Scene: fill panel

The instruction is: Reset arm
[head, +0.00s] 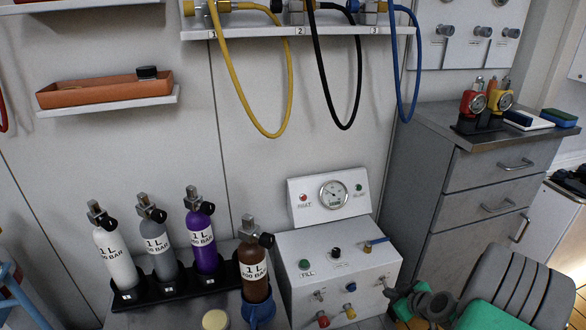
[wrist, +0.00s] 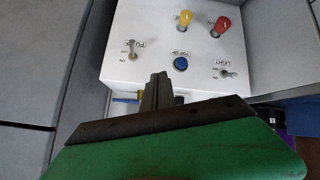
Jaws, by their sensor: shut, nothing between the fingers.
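My gripper (wrist: 158,80) shows in the wrist view with its dark fingers together and nothing between them. The fingertips appear in front of the white control box (wrist: 130,60), near the blue stop button (wrist: 180,63); whether they touch the box cannot be told. In the head view, my arm's grey and green parts fill the lower right, and the gripper is small and partly hidden just right of the white control box (head: 300,275).
Bottles in a black rack (head: 165,290) and a brown bottle (head: 253,262) stand left of the box. A grey drawer cabinet (head: 430,180) stands at the right. Yellow (head: 240,95), black (head: 325,85) and blue (head: 414,75) hoses hang above. A gauge panel (head: 315,200) stands behind the box.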

